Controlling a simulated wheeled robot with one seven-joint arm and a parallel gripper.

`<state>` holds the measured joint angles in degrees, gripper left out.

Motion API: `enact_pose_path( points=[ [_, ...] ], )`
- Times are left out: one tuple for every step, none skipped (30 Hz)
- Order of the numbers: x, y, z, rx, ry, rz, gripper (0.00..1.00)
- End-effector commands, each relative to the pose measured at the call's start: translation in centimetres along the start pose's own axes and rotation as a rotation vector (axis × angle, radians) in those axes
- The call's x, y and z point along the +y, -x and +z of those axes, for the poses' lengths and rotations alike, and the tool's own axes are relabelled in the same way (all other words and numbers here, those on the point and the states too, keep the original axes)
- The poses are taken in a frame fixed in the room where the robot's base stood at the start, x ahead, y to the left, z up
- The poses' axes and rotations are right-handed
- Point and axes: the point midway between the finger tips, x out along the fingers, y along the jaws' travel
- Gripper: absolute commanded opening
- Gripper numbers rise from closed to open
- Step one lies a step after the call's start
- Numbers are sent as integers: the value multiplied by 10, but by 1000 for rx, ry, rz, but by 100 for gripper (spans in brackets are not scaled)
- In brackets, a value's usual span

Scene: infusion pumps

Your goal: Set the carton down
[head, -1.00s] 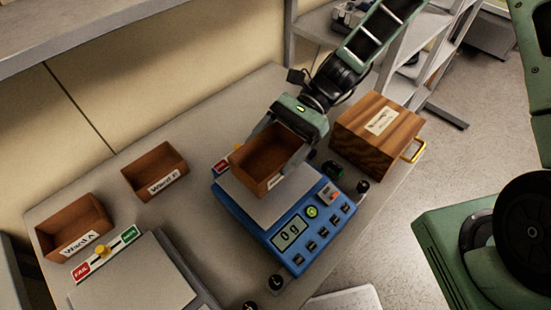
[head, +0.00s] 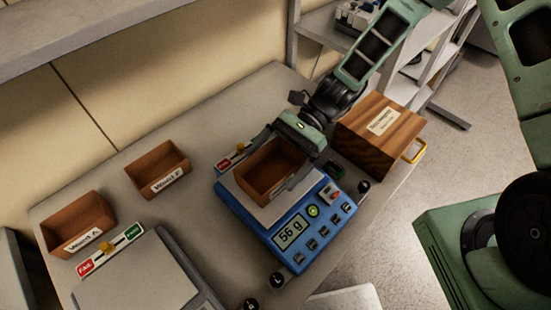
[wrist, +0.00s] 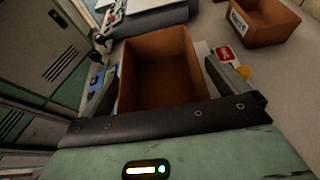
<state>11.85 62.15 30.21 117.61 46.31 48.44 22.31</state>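The carton (head: 268,172) is a brown open-topped box standing upright on the pan (head: 238,192) of the blue scale (head: 268,232), whose display reads 56 g. My gripper (head: 276,165) is over the scale with one finger on either side of the carton. In the wrist view, the carton (wrist: 160,65) lies between the fingers (wrist: 162,75); a narrow gap shows beside the right finger, while the left one looks very close to the wall. The fingers look open. The carton's underside is hidden.
Two similar trays, Ward A (head: 77,222) and Ward F (head: 157,168), stand to the left. A second scale (head: 140,280) is at the front left. A wooden box with a yellow handle (head: 378,136) stands close to the right of my gripper.

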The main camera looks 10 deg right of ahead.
Motion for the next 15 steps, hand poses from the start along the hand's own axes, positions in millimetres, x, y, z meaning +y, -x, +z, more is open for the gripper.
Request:
enact_pose_path(
  points=[
    [0, 0, 0, 0, 0, 0, 100],
    [0, 0, 0, 0, 0, 0, 100],
    [0, 0, 1, 0, 0, 0, 100],
    [0, 1, 2, 0, 0, 0, 100],
    [0, 2, 4, 0, 1, 0, 100],
    [0, 4, 2, 1, 1, -1, 100],
    [0, 8, 2, 0, 1, -2, 100],
    [-1, 12, 1, 1, 1, -3, 100],
    [-1, 18, 0, 3, 1, -4, 100],
    [-1, 24, 0, 3, 1, -4, 100],
    [-1, 29, 0, 4, 1, -5, 100],
    [-1, 38, -1, 4, 2, -5, 100],
    [-1, 44, -1, 4, 1, -5, 100],
    [-1, 51, -1, 5, 2, -5, 100],
    [-1, 60, 0, 3, 2, -5, 100]
  ],
)
